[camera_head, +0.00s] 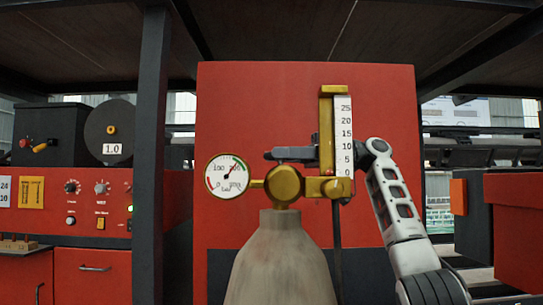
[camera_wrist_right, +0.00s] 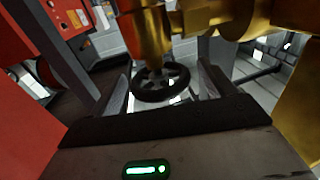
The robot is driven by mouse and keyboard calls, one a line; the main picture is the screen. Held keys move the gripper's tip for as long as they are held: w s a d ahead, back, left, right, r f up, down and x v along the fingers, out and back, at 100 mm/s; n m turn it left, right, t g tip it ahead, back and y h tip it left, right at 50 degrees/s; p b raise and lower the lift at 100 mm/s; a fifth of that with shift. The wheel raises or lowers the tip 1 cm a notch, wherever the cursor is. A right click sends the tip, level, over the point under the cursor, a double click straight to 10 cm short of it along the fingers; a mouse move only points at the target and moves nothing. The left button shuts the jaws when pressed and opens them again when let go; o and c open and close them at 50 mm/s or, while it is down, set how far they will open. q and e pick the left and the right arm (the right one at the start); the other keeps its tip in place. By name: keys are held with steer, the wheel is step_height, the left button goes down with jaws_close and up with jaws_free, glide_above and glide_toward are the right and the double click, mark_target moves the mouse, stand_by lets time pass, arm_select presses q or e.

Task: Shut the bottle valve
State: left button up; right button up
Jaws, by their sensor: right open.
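The grey gas bottle (camera_head: 280,265) stands upright at the lower middle of the head view, with a brass valve and regulator body (camera_head: 283,186) on top. The valve's black handwheel (camera_wrist_right: 162,84) shows in the right wrist view, under a brass stem; I cannot make it out in the head view. My right gripper (camera_head: 276,154) reaches in from the right, partly hidden by the brass column. In the wrist view my right gripper (camera_wrist_right: 163,82) is open, its fingers on either side of the handwheel; whether they touch it is unclear. My left gripper is not in view.
A round pressure gauge (camera_head: 226,177) sticks out left of the brass body. A white flow scale (camera_head: 343,135) rises at its right. A red cabinet (camera_head: 250,105) stands behind the bottle. A dark post (camera_head: 152,150) and a red welding machine (camera_head: 85,205) are at left.

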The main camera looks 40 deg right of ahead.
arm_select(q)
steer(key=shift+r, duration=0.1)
arm_select(e)
steer(key=shift+x, duration=1.2)
steer(key=c, duration=1)
steer(key=shift+o, duration=0.2)
steer(key=shift+d+f+m+t+h+b, duration=0.1)
steer(key=shift+f+m+t+h+b, duration=0.15)
steer(key=shift+m+t+h+b, duration=0.6)
steer(key=shift+w+m+t+h+b, duration=0.1)
steer(key=shift+m+t+h+b, duration=0.3)
steer(key=shift+t, duration=0.35)
steer(key=shift+w+d+r+m+t+h, duration=0.1)
steer(key=shift+r+m+t+h, duration=0.05)
steer(key=shift+m+t+h, duration=0.5)
steer(key=shift+w+d+r+m+t+h, duration=0.1)
steer(key=shift+m+t+h, duration=0.45)
steer(key=shift+h, duration=0.25)
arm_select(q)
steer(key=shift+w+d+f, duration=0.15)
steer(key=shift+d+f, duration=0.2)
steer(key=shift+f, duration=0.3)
